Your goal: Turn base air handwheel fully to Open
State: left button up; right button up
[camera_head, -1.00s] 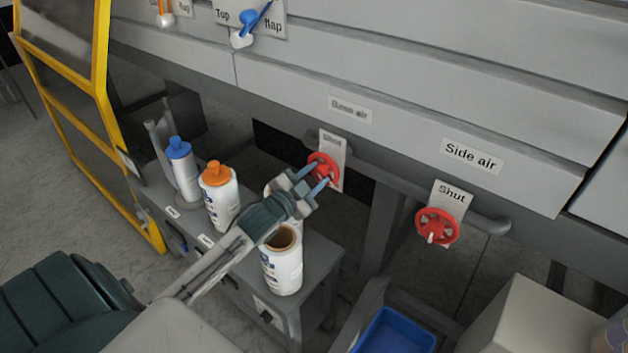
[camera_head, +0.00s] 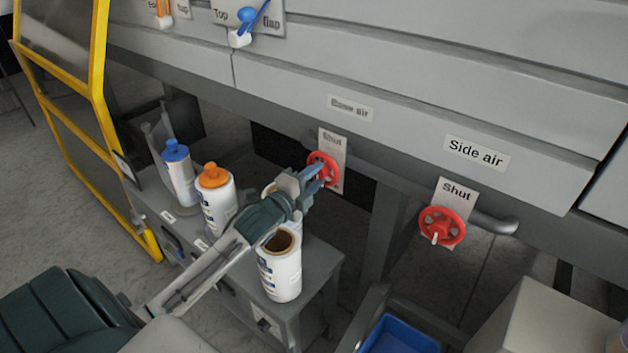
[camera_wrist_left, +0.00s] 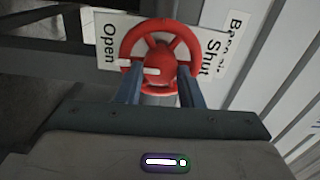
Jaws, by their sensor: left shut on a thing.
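The red base air handwheel (camera_head: 323,168) is mounted on the pipe below the "Base air" label (camera_head: 350,108). In the left wrist view the handwheel (camera_wrist_left: 160,57) stands in front of a plate with "Open" (camera_wrist_left: 108,42) at the left and "Shut" at the right. A white pointer mark (camera_wrist_left: 140,71) on the wheel lies toward the "Open" side in that view. My left gripper (camera_head: 318,176) is at the wheel, its two blue fingers shut on the wheel's near part. In the wrist view the fingers (camera_wrist_left: 161,88) reach the lower rim. My right gripper is out of view.
A second red handwheel (camera_head: 442,226) labelled "Side air" is to the right. Several bottles, including an orange-capped one (camera_head: 217,195) and an open white one (camera_head: 280,265), stand on a grey cabinet under my left arm. A blue bin (camera_head: 402,336) is at the bottom.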

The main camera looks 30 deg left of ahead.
pick_arm(q)
jog(key=shift+f+m, duration=0.1)
jog(key=shift+m, duration=0.3)
jog(key=o, duration=1)
jog(key=shift+c, duration=0.2)
jog(key=shift+s, duration=0.1)
jog(key=s+b, duration=0.1)
jog(key=s, duration=0.9)
jog(key=shift+s+a+b, duration=0.3)
jog(key=shift+a+b, duration=0.1)
